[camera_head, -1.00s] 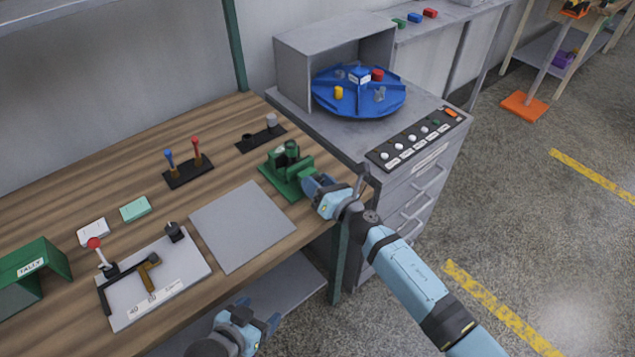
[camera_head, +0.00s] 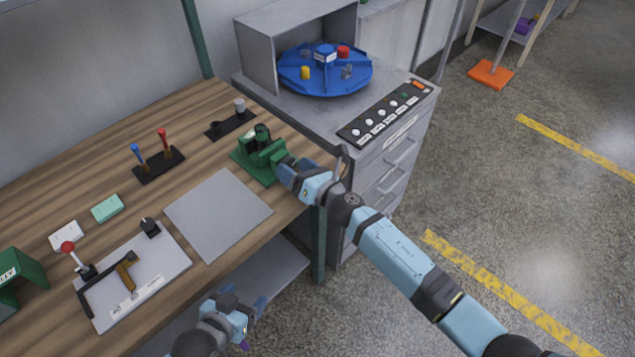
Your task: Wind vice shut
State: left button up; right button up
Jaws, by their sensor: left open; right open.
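The green vice (camera_head: 258,152) stands near the right end of the wooden bench, close to its front edge. A dark round part sits in or behind its jaws; how far they are apart is too small to tell. My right gripper (camera_head: 284,166) is at the vice's front right side, where its handle would be; the fingers hide the handle. It is open, and I cannot tell whether it touches the vice. My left gripper (camera_head: 246,304) is low in front of the bench edge, open and empty, away from the vice.
A grey mat (camera_head: 218,215) lies left of the vice. A clamp fixture plate (camera_head: 135,275), a lever block (camera_head: 158,165) and a black socket strip (camera_head: 230,125) are on the bench. A grey cabinet (camera_head: 385,150) with a blue turntable (camera_head: 325,70) adjoins at right.

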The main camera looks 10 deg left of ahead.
jog(key=v, duration=1.2)
pick_arm(q)
jog(key=shift+s, duration=0.1)
